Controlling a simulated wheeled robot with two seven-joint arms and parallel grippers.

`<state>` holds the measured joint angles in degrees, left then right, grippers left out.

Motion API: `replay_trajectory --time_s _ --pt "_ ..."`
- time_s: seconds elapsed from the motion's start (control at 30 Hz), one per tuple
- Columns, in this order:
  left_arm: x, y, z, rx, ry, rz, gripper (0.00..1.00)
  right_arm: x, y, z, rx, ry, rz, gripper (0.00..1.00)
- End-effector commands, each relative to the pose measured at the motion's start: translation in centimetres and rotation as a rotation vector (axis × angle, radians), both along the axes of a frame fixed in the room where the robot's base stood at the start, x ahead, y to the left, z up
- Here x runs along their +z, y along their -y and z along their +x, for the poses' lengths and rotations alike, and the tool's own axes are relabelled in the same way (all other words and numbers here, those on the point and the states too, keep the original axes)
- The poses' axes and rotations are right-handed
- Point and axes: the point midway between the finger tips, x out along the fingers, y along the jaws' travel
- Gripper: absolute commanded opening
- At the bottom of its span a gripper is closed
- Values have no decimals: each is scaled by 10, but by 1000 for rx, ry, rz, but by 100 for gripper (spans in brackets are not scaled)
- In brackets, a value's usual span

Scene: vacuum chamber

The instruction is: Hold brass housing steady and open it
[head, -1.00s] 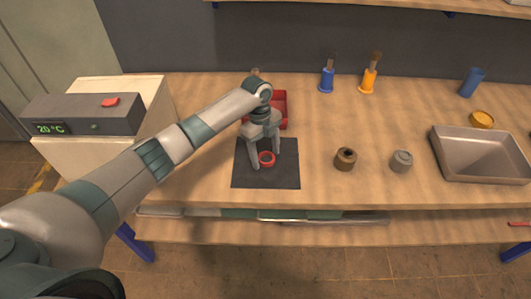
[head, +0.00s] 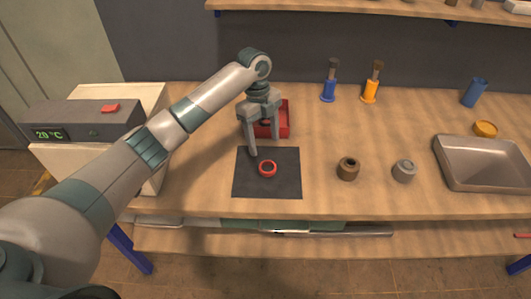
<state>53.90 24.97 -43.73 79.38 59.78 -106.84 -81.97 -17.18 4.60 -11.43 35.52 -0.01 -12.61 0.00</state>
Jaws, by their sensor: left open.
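The brass housing seems to be the brown, round piece (head: 348,169) standing upright on the bench right of the black mat (head: 285,187). It has a narrower collar with a dark opening on top. A red ring (head: 268,169) lies flat on the mat. My left gripper (head: 264,146) is open and empty, fingers pointing down, above the mat's back edge and behind the ring. It is apart from the ring and well left of the brass housing. My right gripper is not in the picture.
A grey round piece (head: 404,171) stands right of the brass housing. A red bin (head: 285,117) is partly hidden behind my left gripper. Blue (head: 328,92) and orange (head: 370,91) holders stand at the back. A metal tray (head: 486,186) sits at right. The bench front is clear.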

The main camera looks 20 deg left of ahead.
Motion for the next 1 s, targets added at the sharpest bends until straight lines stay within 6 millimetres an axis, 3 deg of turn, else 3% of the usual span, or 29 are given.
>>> replay_trajectory --time_s 0.3,1.0 --pt "25 -3 2 0 1 0 63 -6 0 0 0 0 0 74" --pt "25 -3 2 0 0 -1 63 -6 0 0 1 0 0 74"
